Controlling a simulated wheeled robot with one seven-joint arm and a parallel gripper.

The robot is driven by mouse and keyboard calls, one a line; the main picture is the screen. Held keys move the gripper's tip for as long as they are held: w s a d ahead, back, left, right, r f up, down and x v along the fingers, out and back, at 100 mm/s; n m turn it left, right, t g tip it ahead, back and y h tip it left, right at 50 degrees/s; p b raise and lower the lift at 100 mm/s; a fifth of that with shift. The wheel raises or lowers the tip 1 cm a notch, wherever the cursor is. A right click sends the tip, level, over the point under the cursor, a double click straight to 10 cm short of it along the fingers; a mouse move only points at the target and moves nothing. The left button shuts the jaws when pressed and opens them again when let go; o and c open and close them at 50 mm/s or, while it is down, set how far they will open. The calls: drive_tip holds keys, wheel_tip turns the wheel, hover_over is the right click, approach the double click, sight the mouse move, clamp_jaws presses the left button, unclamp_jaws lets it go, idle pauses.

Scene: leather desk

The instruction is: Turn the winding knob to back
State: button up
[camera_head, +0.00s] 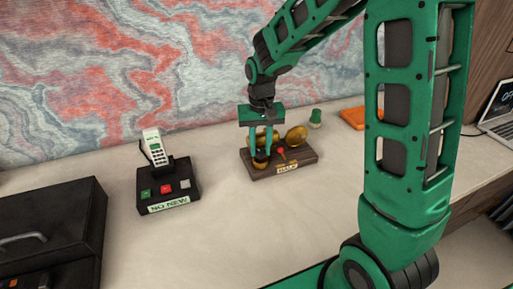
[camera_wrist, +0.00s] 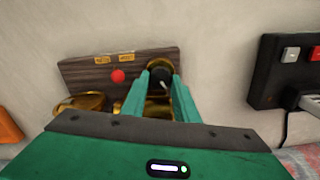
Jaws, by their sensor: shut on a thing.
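A wooden device (camera_head: 308,157) stands on the desk, with golden round parts, a red-tipped part (camera_head: 280,150) and a small label (camera_head: 287,169) on its front edge. At its left end sits the winding knob (camera_head: 261,164). In the wrist view the knob (camera_wrist: 160,82) has a dark face with a pale pointer mark and a golden rim around it. My gripper (camera_head: 263,153) points down over the knob, its two green fingers (camera_wrist: 158,88) shut on it from both sides. The fingers hide the knob's sides. The wooden base (camera_wrist: 80,72) carries two yellowish labels in the wrist view.
A black case (camera_head: 50,220) is at the lower left. A green object (camera_head: 315,118), an orange item (camera_head: 352,117) and a laptop (camera_head: 498,115) lie farther right.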

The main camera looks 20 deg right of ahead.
drive_tip(key=n, duration=0.7)
drive_tip(key=shift+w+r, duration=0.1)
drive_tip(key=shift+w, duration=0.1)
drive_tip(key=n, duration=0.8)
drive_tip(key=shift+n, duration=0.3)
drive_tip(key=n, duration=0.3)
drive_tip(key=shift+n, duration=0.3)
drive_tip(key=n, duration=0.3)
drive_tip(key=shift+s+n, duration=0.1)
drive_tip(key=shift+n, duration=0.2)
drive_tip(key=n, duration=0.3)
drive_tip(key=shift+n, duration=2.1)
